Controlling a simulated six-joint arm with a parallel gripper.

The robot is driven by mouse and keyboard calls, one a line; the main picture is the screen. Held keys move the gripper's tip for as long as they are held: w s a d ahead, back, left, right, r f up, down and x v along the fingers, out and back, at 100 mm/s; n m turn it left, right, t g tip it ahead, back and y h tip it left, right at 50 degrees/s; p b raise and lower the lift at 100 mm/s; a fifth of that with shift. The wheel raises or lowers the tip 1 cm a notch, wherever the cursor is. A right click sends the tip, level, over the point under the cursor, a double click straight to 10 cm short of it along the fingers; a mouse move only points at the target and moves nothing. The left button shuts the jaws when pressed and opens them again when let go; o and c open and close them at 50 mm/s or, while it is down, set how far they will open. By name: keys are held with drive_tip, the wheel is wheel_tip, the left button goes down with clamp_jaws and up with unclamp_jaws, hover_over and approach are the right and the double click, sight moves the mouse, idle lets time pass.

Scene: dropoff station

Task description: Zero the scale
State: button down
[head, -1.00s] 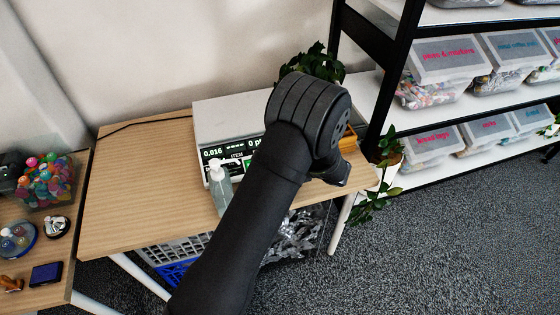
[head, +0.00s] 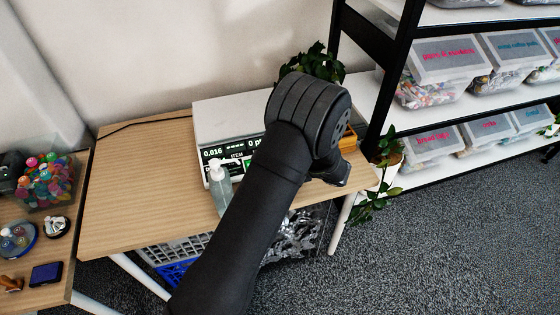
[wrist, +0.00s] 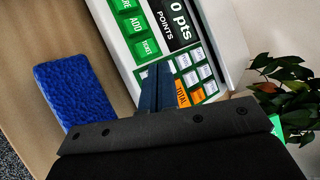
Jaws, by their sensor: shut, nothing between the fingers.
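The scale (head: 218,118) stands on the wooden table, a white box with a dark front display (head: 213,152) reading 0.016. In the wrist view its panel (wrist: 178,28) shows "0 pts" and "POINTS", green keys including ADD and TICKET (wrist: 149,48), a white-and-green keypad and an orange TOTAL key. No key marked zero is readable. My gripper (wrist: 158,70) is shut and empty, its tips over the panel between TICKET and the keypad. I cannot tell whether they touch it.
A blue textured pad (wrist: 74,92) lies beside the scale in the wrist view. A potted plant (head: 384,165) and a shelf with lidded bins (head: 450,62) are at right. The table's left part (head: 135,185) is clear.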

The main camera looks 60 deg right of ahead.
drive_tip(key=shift+f, duration=0.15)
idle(0.6)
drive_tip(key=shift+w+d+f, duration=0.1)
drive_tip(key=shift+f, duration=0.2)
drive_tip(key=shift+w+d+f, duration=0.1)
drive_tip(key=shift+w+f, duration=0.05)
drive_tip(key=shift+f, duration=0.15)
idle(0.6)
drive_tip(key=shift+r, duration=0.1)
drive_tip(key=shift+s+a+r, duration=0.2)
drive_tip(key=shift+s+r, duration=0.05)
drive_tip(key=shift+r, duration=0.35)
drive_tip(key=shift+s+a+r, duration=0.25)
drive_tip(key=shift+r, duration=0.55)
drive_tip(key=shift+s+a+r, duration=0.2)
drive_tip(key=shift+a+r, duration=0.05)
drive_tip(key=shift+r, duration=0.5)
drive_tip(key=shift+s+a+r, duration=0.25)
drive_tip(key=shift+r, duration=0.55)
drive_tip(key=shift+f, duration=0.1)
